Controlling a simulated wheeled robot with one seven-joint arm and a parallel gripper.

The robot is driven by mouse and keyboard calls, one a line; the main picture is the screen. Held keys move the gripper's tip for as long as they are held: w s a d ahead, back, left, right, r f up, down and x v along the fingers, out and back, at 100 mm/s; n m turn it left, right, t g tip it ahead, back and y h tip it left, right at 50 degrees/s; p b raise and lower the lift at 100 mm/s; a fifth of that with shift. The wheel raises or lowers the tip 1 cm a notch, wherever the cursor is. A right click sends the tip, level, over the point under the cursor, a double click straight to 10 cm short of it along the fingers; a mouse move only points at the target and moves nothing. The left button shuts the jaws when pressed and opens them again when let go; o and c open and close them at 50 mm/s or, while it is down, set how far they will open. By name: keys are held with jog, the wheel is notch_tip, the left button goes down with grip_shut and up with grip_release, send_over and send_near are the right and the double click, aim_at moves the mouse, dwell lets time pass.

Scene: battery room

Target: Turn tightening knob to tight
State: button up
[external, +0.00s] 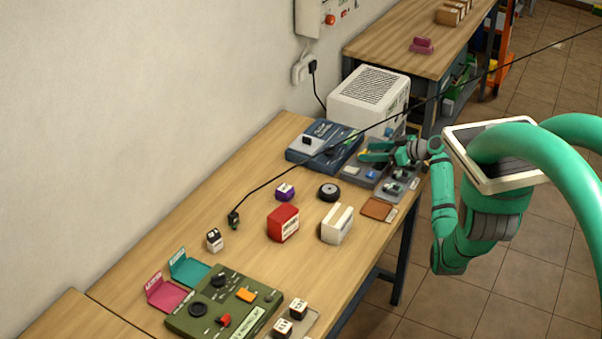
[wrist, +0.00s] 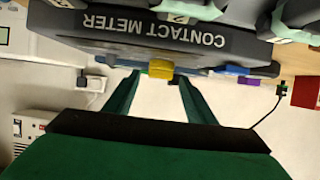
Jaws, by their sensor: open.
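My gripper (external: 364,151) is open over the grey device at the far end of the bench. In the wrist view its two green fingers (wrist: 158,80) are spread, with a yellow knob-like part (wrist: 161,68) in the gap between their tips. That part projects from the dark contact meter (wrist: 110,43), whose label appears upside down. I cannot tell whether the fingers touch it. The grey meter body (external: 352,179) is partly hidden by my arm in the external view. No legible tightening label or tight mark shows, so I cannot tell the knob's setting.
A blue device (external: 324,147) and a white vented box (external: 368,98) stand close to my gripper. A red box (external: 283,223), a white box (external: 337,224) and a green panel with knobs (external: 210,323) are nearer the front. A black cable (external: 290,182) crosses the bench.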

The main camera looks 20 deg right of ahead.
jog(key=shift+w+a+f, duration=0.15)
jog(key=shift+w+a, duration=0.15)
jog(key=c, duration=1)
jog(key=shift+c, duration=0.2)
